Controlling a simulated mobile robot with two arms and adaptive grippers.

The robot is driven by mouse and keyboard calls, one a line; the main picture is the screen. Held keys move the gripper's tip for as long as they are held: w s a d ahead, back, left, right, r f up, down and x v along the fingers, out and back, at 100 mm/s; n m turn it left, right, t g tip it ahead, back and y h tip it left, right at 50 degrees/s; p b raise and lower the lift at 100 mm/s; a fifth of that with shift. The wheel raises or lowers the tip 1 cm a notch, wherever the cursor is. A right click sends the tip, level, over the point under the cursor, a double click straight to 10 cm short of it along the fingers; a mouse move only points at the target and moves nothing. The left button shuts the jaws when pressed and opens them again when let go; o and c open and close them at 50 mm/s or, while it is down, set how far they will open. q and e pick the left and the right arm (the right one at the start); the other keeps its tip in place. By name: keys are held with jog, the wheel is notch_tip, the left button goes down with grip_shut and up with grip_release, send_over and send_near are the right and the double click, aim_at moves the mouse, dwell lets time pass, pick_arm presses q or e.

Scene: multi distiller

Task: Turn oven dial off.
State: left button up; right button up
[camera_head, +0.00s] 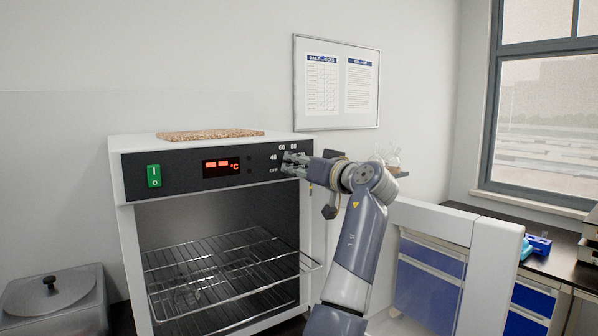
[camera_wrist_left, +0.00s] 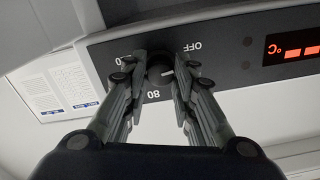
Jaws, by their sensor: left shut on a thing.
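The oven (camera_head: 128,240) is a white box with a black control panel (camera_head: 190,160) along its top front. Its round black dial (camera_wrist_left: 160,68) shows in the left wrist view, with printed marks around it, OFF (camera_wrist_left: 193,47) and 80 among them. A light line on the dial points roughly right in that view. My left gripper (camera_head: 292,164) is at the right end of the panel and hides most of the dial in the head view. In the left wrist view its two fingers (camera_wrist_left: 160,75) are shut on the dial, one on each side. My right gripper is not in view.
A lit red display (camera_head: 221,167) and a green switch (camera_head: 154,176) are on the panel. The oven front is open, showing wire racks (camera_head: 215,270). Its door (camera_head: 490,270) stands swung out to the right. A lidded metal container (camera_head: 50,300) is at lower left.

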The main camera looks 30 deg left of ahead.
pick_arm(q)
jog(key=shift+r+n+b, duration=0.15)
jog(key=shift+n+b, duration=0.3)
jog(key=shift+n, duration=1.05)
jog(key=o, duration=1.1)
jog(key=shift+a, duration=0.25)
jog(key=v, duration=1.2)
jog(key=shift+f, duration=0.3)
